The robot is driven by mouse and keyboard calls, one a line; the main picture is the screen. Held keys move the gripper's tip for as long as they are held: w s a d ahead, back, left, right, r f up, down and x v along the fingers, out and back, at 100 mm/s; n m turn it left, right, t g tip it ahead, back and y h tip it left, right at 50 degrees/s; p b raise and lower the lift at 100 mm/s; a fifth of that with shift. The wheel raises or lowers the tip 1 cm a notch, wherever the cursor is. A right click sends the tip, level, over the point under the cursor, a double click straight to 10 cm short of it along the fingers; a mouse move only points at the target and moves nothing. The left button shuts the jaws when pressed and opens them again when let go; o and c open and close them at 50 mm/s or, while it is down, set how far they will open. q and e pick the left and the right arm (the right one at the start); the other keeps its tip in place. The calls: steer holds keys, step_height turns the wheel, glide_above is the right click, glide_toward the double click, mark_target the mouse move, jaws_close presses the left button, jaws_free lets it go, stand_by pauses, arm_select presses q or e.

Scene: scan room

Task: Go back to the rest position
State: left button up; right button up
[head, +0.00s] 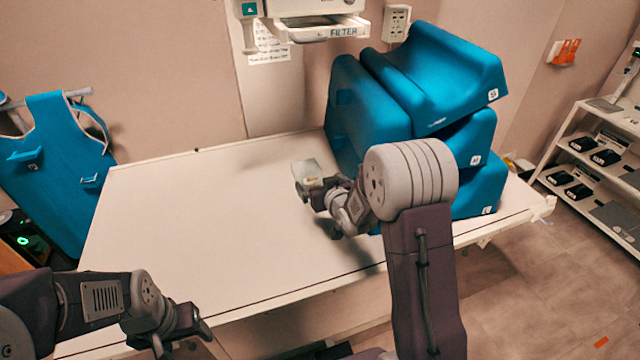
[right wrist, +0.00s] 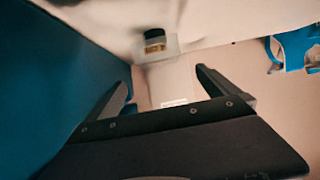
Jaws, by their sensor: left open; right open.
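My left gripper (head: 183,340) is at the lower left of the head view, open and empty, by the near edge of the white table (head: 190,215). My right gripper (head: 318,212) is over the middle of the table, left of the blue cushions; my own forearm partly hides it. It is open. In the right wrist view its two fingers (right wrist: 163,82) stand apart. A small pale, see-through item (head: 307,170) with a dark and gold part lies just beyond the right gripper. It also shows ahead of the fingers in the right wrist view (right wrist: 168,78). I cannot tell whether they touch it.
Several blue foam cushions (head: 445,75) are stacked at the table's right end, close behind my right arm. A blue apron (head: 55,170) hangs at the left. A white shelf (head: 600,150) stands at the far right. The table's left half is clear.

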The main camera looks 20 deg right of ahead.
step_height(320, 180, up, 7)
steer(key=s+a+p, duration=0.1)
steer(key=a, duration=0.1)
steer(key=s+f+g, duration=0.4)
steer(key=s, duration=0.5)
steer(key=s+f+g, duration=0.4)
steer(key=s, duration=0.6)
steer(key=s+f+g+p, duration=0.1)
steer(key=s+f+g, duration=0.3)
steer(key=s, duration=0.5)
steer(key=shift+s+a+f+m, duration=0.15)
steer(key=shift+s+a+m, duration=0.1)
steer(key=shift+s+m, duration=0.05)
